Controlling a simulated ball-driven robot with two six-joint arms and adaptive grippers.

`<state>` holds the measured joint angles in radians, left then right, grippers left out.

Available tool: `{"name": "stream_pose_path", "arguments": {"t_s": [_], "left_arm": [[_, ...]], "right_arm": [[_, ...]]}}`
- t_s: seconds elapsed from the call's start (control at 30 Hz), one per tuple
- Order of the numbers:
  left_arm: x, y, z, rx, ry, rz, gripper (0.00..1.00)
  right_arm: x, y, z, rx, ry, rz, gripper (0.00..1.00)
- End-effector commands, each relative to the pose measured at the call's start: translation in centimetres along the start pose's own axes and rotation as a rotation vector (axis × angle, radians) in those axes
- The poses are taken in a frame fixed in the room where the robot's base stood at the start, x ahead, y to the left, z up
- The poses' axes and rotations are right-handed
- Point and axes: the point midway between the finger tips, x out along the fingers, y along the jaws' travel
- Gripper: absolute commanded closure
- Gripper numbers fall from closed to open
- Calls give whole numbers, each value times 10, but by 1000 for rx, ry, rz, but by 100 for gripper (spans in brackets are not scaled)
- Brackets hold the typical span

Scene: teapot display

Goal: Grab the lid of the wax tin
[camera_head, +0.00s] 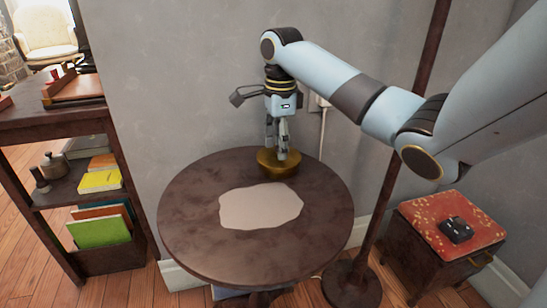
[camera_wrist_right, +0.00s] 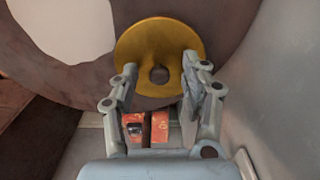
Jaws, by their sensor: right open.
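A round gold piece (camera_head: 291,168), which looks like the wax tin with its lid, sits at the back edge of the round dark table (camera_head: 190,215). The wrist view shows it from above as a gold disc (camera_wrist_right: 150,35) with a small round knob or hole near its middle. I cannot tell the lid from the tin body. My right gripper (camera_head: 276,150) points down over it, fingers apart. In the wrist view the open fingers (camera_wrist_right: 160,78) lie to either side of the disc's centre, with nothing visibly held. My left gripper is not in view.
A pale irregular mat (camera_head: 260,206) lies on the table. The grey wall is close behind. A dark floor-standing pole (camera_head: 385,200) rises to the right, beside a red-topped cabinet (camera_head: 470,235) with a black object (camera_head: 456,229). A shelf (camera_head: 65,195) stands left.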

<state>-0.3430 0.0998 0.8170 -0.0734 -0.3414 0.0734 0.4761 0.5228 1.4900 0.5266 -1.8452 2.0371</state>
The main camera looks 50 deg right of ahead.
Motion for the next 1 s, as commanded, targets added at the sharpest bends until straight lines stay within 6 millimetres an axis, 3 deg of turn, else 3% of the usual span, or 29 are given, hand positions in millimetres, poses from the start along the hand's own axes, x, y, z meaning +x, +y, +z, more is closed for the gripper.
{"name": "stream_pose_path", "arguments": {"t_s": [0.07,0.43,0.77,1.0], "left_arm": [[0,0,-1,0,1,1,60],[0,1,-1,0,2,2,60],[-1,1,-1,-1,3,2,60],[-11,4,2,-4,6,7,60]], "right_arm": [[-1,0,0,0,0,-1,54],[-1,0,0,0,0,0,100],[-2,0,0,0,0,-1,100],[-27,-1,0,0,-1,-4,100]]}}
